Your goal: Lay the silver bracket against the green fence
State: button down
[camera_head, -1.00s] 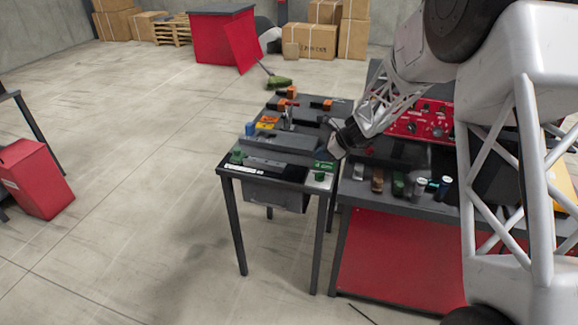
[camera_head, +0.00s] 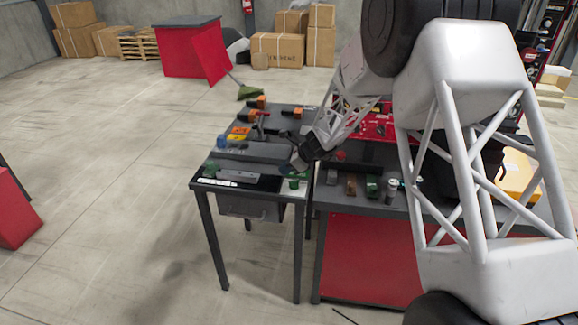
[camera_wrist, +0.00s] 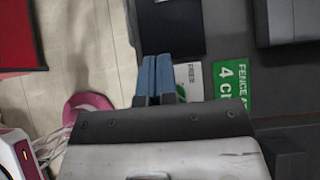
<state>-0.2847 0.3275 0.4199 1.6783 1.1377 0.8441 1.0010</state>
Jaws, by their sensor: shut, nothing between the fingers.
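A green label reading FENCE and 4 (camera_wrist: 233,82) lies beside the fingertips. Small green pieces stand at the left (camera_head: 210,168) and right (camera_head: 293,180) of the table's front part; which belongs to the green fence is unclear. A light grey bar (camera_head: 236,178), possibly the silver bracket, lies between them, apart from my gripper. I cannot make out its shape.
A longer grey block (camera_head: 250,152) lies behind, with orange pieces (camera_head: 292,112) at the back. On the right bench (camera_head: 330,203) stand several small parts, including a brown one (camera_head: 351,185) and a green one (camera_head: 372,187).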

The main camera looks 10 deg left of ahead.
aim_at(255, 177)
jog(key=x, duration=0.6)
jog(key=shift+a+f, duration=0.2)
jog(key=shift+f, duration=0.05)
jog(key=shift+a+r, duration=0.1)
jog(key=shift+a, duration=1.85)
jog(key=shift+a, duration=0.9)
jog(key=shift+d, duration=0.1)
